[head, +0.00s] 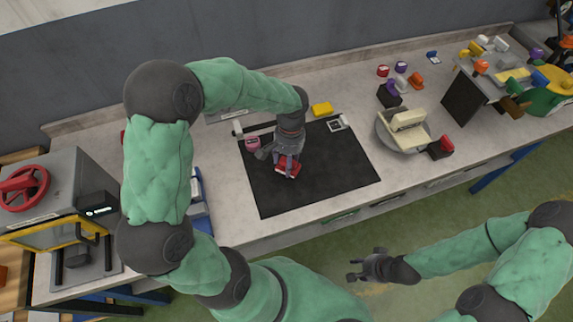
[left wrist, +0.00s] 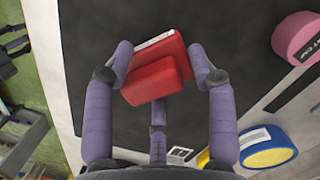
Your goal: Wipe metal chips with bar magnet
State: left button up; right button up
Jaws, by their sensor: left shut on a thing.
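A red block (head: 287,168), which looks like the bar magnet, is held by my left gripper (head: 284,160) over the middle-left of the black mat (head: 325,182). In the left wrist view the red magnet (left wrist: 155,75) sits between the fingers of the left gripper (left wrist: 160,58), with a pale strip along its far edge. I cannot tell whether it touches the mat. No metal chips can be made out on the mat. My right gripper (head: 368,267) is in front of the counter, empty, with its fingers apart.
A turntable with a cream object (head: 408,128) stands right of the mat. A grey machine with a red wheel (head: 24,185) is at left.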

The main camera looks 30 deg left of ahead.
pick_arm(q)
jog(key=shift+d+r+p, duration=0.2)
jog(key=shift+r+p, duration=0.4)
jog(key=shift+r, duration=0.3)
jog(key=shift+a+r+p, duration=0.1)
jog(key=shift+r+p, duration=0.5)
jog(key=shift+r, duration=0.15)
jog(key=shift+r+p, duration=0.85)
jog(key=shift+r, duration=0.3)
